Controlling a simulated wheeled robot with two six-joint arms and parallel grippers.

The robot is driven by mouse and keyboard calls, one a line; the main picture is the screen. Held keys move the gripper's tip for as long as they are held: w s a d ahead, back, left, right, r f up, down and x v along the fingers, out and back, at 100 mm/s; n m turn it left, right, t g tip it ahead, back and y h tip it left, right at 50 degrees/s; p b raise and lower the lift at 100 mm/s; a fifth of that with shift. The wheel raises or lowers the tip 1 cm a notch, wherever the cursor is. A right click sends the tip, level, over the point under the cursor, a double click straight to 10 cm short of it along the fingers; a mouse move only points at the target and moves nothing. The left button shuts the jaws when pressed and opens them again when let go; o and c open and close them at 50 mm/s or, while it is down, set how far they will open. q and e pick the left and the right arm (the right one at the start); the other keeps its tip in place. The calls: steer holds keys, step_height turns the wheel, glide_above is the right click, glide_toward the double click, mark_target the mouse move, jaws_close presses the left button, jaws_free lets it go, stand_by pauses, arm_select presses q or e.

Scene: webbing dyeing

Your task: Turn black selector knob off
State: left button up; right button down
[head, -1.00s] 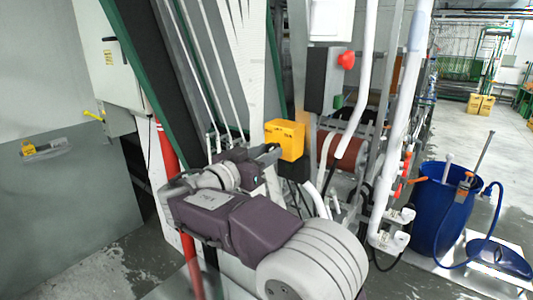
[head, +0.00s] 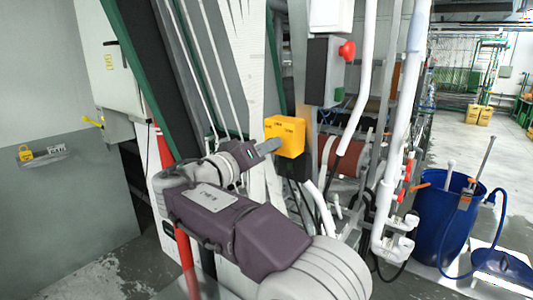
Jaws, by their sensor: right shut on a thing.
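My left gripper is not in view.
A dark grey box with a red button (head: 347,51) hangs above and right of the yellow box. White pipes (head: 402,130) run down to the right. A blue barrel (head: 442,222) stands on the floor further right. Green machine rails slope down on the left.

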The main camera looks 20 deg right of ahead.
steer(key=shift+n, duration=0.9)
steer(key=c, duration=1.1)
jaws_free()
steer(key=shift+o, duration=0.2)
steer(key=shift+a, duration=0.1)
steer(key=b+v, duration=0.3)
steer(key=v, duration=0.6)
